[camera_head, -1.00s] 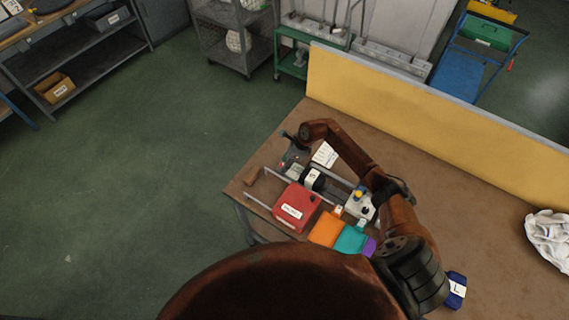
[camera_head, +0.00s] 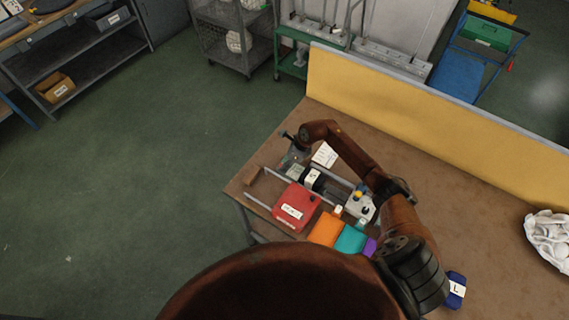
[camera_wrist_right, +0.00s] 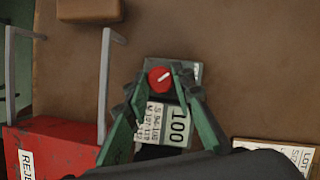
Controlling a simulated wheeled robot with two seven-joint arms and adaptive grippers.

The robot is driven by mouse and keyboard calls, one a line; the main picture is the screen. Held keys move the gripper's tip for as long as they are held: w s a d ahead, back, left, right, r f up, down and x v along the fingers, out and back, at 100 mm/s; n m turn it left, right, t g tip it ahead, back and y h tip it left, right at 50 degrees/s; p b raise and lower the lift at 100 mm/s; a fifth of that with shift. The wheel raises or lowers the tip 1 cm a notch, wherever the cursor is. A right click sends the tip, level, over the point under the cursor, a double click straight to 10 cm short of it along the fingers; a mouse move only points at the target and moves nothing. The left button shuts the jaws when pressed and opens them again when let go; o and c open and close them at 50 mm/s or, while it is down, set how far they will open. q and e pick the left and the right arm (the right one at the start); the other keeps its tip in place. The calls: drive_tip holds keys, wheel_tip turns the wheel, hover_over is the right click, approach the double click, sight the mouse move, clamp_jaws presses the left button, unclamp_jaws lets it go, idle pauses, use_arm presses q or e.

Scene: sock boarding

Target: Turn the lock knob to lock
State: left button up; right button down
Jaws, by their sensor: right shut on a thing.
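The lock knob (camera_wrist_right: 160,79) is a round red knob with a white pointer line, on a grey block beside a white label reading 100. In the right wrist view the pointer slants toward the upper right. My right gripper (camera_wrist_right: 161,82) has its two green fingers on either side of the knob and is shut on it. In the head view my right gripper (camera_head: 295,155) reaches down at the far left part of the bench, and the knob is too small to make out there. My left gripper is not in view.
A red box (camera_head: 296,206) marked as reject sits close to the gripper, between metal rails. Orange (camera_head: 326,229) and teal (camera_head: 351,240) pieces lie nearer. A paper card (camera_head: 325,155) lies beside the fixture. A yellow panel (camera_head: 420,110) borders the bench's back.

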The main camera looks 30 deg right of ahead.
drive_tip(key=m+p, duration=0.1)
drive_tip(key=m+h+p, duration=0.1)
drive_tip(key=m, duration=0.1)
drive_tip(key=shift+s+r+m+t, duration=0.15)
drive_tip(key=shift+m+t, duration=0.15)
drive_tip(key=shift+t, duration=0.1)
drive_tip(key=m+h+p, duration=0.1)
drive_tip(key=m+p, duration=0.2)
drive_tip(key=shift+a+m+t, duration=0.15)
drive_tip(key=shift+m+t, duration=0.15)
drive_tip(key=shift+t, duration=0.1)
drive_tip(key=shift+m+h+p, duration=0.5)
drive_tip(key=shift+m+h, duration=0.1)
drive_tip(key=shift+m, duration=0.6)
drive_tip(key=shift+m+h, duration=0.4)
drive_tip(key=shift+m, duration=0.6)
drive_tip(key=shift+p, duration=0.3)
drive_tip(key=c, duration=1.7)
unclamp_jaws()
drive_tip(key=shift+o, duration=0.2)
drive_tip(key=shift+v, duration=3.85)
